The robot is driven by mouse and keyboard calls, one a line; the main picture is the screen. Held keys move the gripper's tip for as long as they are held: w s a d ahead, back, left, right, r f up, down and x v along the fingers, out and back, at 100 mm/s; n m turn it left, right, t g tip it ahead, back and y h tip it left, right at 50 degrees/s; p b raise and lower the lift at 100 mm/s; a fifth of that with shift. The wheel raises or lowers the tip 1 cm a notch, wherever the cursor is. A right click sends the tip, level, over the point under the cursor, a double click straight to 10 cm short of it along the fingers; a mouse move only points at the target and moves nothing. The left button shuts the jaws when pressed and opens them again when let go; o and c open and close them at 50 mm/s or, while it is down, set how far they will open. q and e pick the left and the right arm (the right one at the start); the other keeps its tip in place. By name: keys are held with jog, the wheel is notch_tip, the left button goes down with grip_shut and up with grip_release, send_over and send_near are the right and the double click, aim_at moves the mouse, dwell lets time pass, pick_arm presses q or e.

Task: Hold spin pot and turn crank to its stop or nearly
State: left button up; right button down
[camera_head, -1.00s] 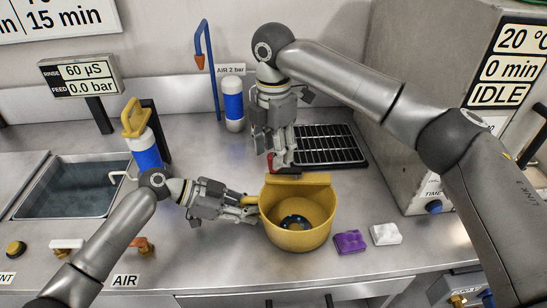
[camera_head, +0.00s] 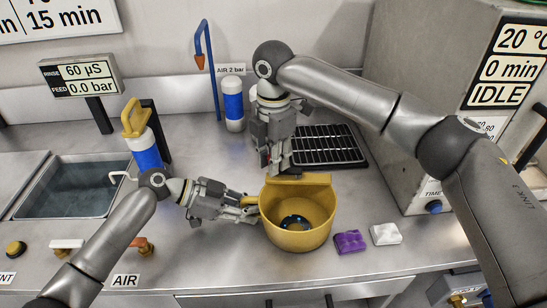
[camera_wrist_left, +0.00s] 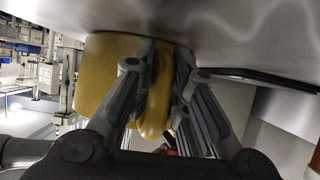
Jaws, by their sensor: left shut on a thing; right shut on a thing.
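The yellow spin pot (camera_head: 300,240) stands on the steel counter, with a dark round part inside and a flat yellow bar at its back rim. My left gripper (camera_head: 250,207) is shut on the pot's handle at its left side. In the left wrist view the fingers (camera_wrist_left: 165,70) close around the yellow handle (camera_wrist_left: 152,105), beside the pot wall (camera_wrist_left: 105,72). My right gripper (camera_head: 277,168) points down just behind the pot's back rim, shut on the crank. The crank is hidden by the fingers in the head view; a small red bit (camera_wrist_left: 169,152) shows in the left wrist view.
A purple block (camera_head: 350,242) and a white block (camera_head: 385,234) lie right of the pot. A black rack (camera_head: 325,147) is behind it. A sink (camera_head: 70,190) and blue-white bottle (camera_head: 146,150) are at left; a grey machine (camera_head: 415,60) stands at right.

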pick_arm(q)
jog(key=shift+f, duration=0.2)
pick_arm(e)
jog(key=shift+w, duration=0.15)
pick_arm(q)
jog(key=shift+s, duration=0.1)
jog(key=shift+a, duration=0.1)
pick_arm(e)
jog(key=w+d+m, duration=0.2)
jog(key=d+m, duration=0.2)
jog(key=m, duration=0.6)
jog(key=w+d+m+h, duration=0.1)
jog(key=d+m, duration=0.3)
jog(key=m, duration=0.6)
jog(key=shift+w+r+m+t, duration=0.25)
jog(key=shift+w+m+t, duration=0.05)
jog(key=shift+w+m, duration=0.15)
jog(key=c, duration=1.4)
grip_release()
jog(key=shift+o, duration=1)
jog(key=shift+s, duration=0.1)
